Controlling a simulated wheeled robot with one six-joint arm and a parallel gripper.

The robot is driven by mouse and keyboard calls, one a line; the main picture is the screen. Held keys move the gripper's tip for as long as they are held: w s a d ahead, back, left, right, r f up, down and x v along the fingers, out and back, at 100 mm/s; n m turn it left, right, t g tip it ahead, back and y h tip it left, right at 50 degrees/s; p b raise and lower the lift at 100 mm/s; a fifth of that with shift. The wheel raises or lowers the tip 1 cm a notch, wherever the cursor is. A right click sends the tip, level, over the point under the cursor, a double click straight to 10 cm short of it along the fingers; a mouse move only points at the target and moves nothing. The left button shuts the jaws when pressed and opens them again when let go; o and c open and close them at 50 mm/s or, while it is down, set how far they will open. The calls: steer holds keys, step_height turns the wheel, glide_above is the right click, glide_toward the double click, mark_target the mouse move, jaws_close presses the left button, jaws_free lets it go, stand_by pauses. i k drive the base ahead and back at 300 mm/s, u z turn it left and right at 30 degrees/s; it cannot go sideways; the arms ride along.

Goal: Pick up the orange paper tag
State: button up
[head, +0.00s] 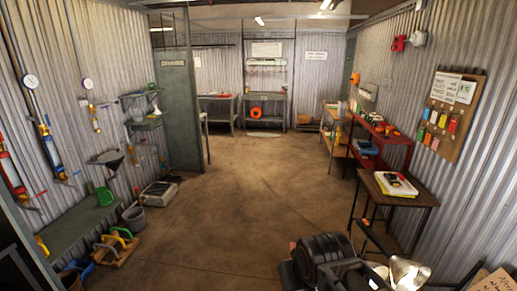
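A brown board (466,127) hangs on the corrugated right wall. Small coloured paper tags hang on it in rows, with white papers above. The tags are small here, so I cannot be sure which is the orange one. A dark part of what looks like my arm (325,262) shows at the bottom, well below and left of the board. I cannot make out my gripper's fingers.
A small brown table (408,190) with a yellow-and-white stack stands below the board. A red shelf unit (382,142) stands beyond it. Open brown floor (235,205) fills the middle. Buckets and a green bench (70,222) line the left.

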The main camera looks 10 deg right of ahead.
mark_target(428, 138)
steer(key=i, duration=5.2)
steer(key=z, duration=2.7)
steer(key=i, duration=1.8)
steer(key=z, duration=0.7)
steer(key=i, duration=1)
